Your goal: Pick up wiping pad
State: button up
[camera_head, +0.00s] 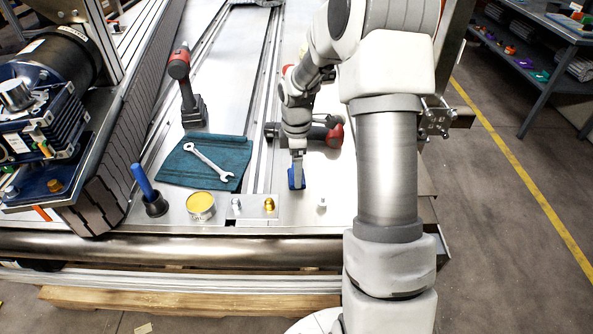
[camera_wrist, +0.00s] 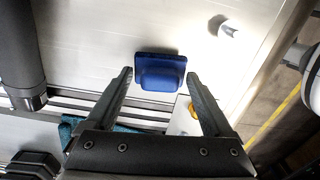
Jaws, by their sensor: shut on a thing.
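The wiping pad looks like a small blue block (camera_head: 299,183) with a raised grip. It is at the frame's metal surface, below my gripper (camera_head: 296,165) in the head view. From these views I cannot tell whether the pad touches the surface or is slightly raised.
A teal cloth (camera_head: 175,166) with a wrench (camera_head: 208,161) lies to the left. A power tool (camera_head: 189,95) stands behind it; another tool (camera_head: 334,132) lies beside my arm. A yellow tin (camera_head: 200,205), a blue-handled tool (camera_head: 143,182) and a small fitting (camera_head: 321,204) are near the front edge.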

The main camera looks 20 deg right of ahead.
notch_tip(320, 180, up, 3)
jog(key=shift+r+p, duration=0.15)
jog(key=shift+p, duration=0.3)
jog(key=s+d+r+p, duration=0.2)
jog(key=s+d+r, duration=0.4)
jog(key=s+d, duration=0.2)
jog(key=shift+d+r, duration=0.15)
jog(key=shift+r, duration=0.15)
jog(key=shift+s, duration=0.1)
jog(key=o, duration=0.6)
jog(key=c, duration=0.4)
jog(key=shift+d+p, duration=0.1)
jog(key=shift+p, duration=0.25)
